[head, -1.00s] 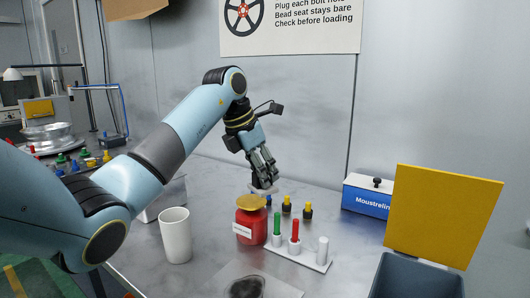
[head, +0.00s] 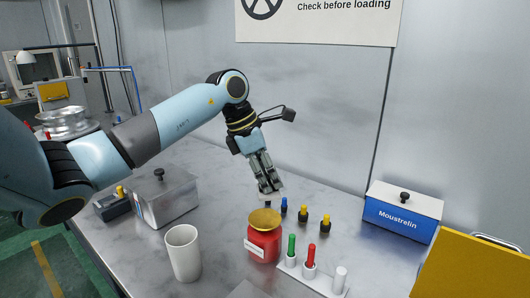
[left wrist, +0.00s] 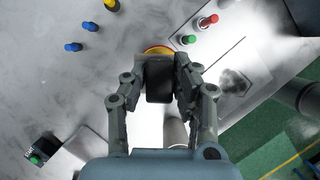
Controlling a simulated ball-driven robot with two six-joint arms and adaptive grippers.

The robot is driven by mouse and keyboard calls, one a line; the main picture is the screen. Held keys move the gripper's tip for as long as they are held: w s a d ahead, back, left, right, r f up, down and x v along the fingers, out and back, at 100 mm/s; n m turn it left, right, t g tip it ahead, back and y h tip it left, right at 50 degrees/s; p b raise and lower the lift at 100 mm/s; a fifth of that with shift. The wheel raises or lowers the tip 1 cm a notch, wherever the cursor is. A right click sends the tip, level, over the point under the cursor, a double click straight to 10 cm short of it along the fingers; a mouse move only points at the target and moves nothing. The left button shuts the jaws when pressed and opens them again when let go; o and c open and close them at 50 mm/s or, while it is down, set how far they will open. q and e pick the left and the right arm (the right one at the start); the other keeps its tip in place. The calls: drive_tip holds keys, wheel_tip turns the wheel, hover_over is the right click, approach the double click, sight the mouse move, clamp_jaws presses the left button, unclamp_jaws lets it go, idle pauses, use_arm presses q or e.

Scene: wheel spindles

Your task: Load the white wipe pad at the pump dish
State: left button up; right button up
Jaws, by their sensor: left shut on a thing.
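My left gripper (head: 268,187) is shut on the white wipe pad (head: 271,196), whose pale edge shows below the fingertips. In the left wrist view a dark block (left wrist: 158,80) sits between the fingers of the left gripper (left wrist: 157,75). The pump dish is a round brass-coloured dish (head: 265,219) on a red pot (head: 264,244) with a white label. In the head view the pad appears just above the dish, with a small gap between them. In the left wrist view the dish's yellow and red rim (left wrist: 158,49) shows partly, mostly hidden by the held block. My right gripper is not in view.
A white cup (head: 183,254) stands left of the pot. A white rack holds green (head: 291,246), red (head: 310,257) and white (head: 339,280) pegs. Several blue and yellow-topped plugs (head: 304,215) stand behind.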

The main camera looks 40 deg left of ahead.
sight(260, 190)
use_arm(q)
drive_tip(key=shift+s+a+r, duration=0.15)
drive_tip(key=shift+s, duration=0.2)
drive_tip(key=shift+f, duration=0.2)
drive_tip(key=shift+f+b, duration=0.4)
drive_tip(key=shift+f, duration=0.55)
wheel_tip(260, 190, down, 4)
drive_tip(key=shift+a+r+b, duration=0.1)
drive_tip(key=shift+r+b, duration=0.1)
drive_tip(key=shift+b, duration=0.65)
drive_tip(key=shift+f, duration=0.25)
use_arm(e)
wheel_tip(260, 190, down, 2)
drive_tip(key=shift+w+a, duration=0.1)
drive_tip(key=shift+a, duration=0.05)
use_arm(q)
drive_tip(key=shift+f+b, duration=0.3)
drive_tip(key=shift+b, duration=0.1)
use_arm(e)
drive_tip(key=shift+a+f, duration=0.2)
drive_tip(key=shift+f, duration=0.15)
